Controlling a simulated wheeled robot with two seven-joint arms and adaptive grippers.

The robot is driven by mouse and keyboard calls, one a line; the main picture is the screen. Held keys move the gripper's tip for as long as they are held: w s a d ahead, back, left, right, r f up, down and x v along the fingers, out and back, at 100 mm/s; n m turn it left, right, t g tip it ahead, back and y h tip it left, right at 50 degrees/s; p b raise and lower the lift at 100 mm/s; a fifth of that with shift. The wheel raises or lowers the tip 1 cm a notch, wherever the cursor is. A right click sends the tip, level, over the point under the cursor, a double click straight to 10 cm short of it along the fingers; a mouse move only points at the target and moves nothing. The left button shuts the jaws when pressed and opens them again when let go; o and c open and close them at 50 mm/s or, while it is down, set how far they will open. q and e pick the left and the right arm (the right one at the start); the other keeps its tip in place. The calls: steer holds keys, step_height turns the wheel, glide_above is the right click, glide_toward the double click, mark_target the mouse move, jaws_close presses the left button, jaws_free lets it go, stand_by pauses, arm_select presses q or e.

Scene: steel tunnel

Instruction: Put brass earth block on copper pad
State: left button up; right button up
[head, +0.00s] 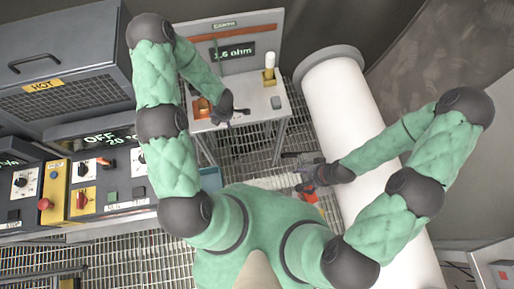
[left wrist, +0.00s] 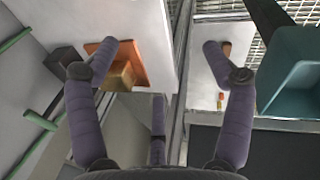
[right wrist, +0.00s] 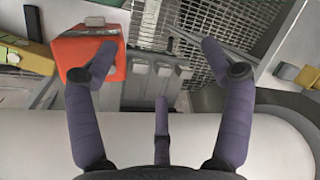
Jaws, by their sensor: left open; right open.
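The brass earth block (left wrist: 120,76) sits at the copper pad (left wrist: 131,53) in the left wrist view, overlapping its near edge. Whether it rests fully on the pad cannot be told. The orange pad also shows in the head view (head: 201,107), at the left of the small white table. My left gripper (left wrist: 157,50) is open above the table edge, one finger beside the block and partly over the pad. It shows in the head view (head: 232,110). My right gripper (head: 290,165) is open and empty, away from the table.
The white table (head: 245,112) has an upright panel reading 1.6 ohm (head: 233,52) and a yellowish post with a white top (head: 269,76). A teal bin (left wrist: 294,74) is below. An orange-red box (right wrist: 88,57) and a large white pipe (head: 342,100) lie near my right gripper.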

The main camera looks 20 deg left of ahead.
arm_select(q)
steer(key=s+d+m+h, duration=0.3)
steer(key=s+d+m, duration=0.5)
steer(key=d+m, duration=0.2)
steer(key=s+d+r+m+g+h, duration=0.1)
steer(key=s+d+m+h, duration=0.2)
steer(key=s+d+m, duration=0.4)
steer(key=d+m, duration=0.3)
steer(key=m, duration=0.5)
steer(key=shift+s+r, duration=0.3)
steer(key=shift+s, duration=0.1)
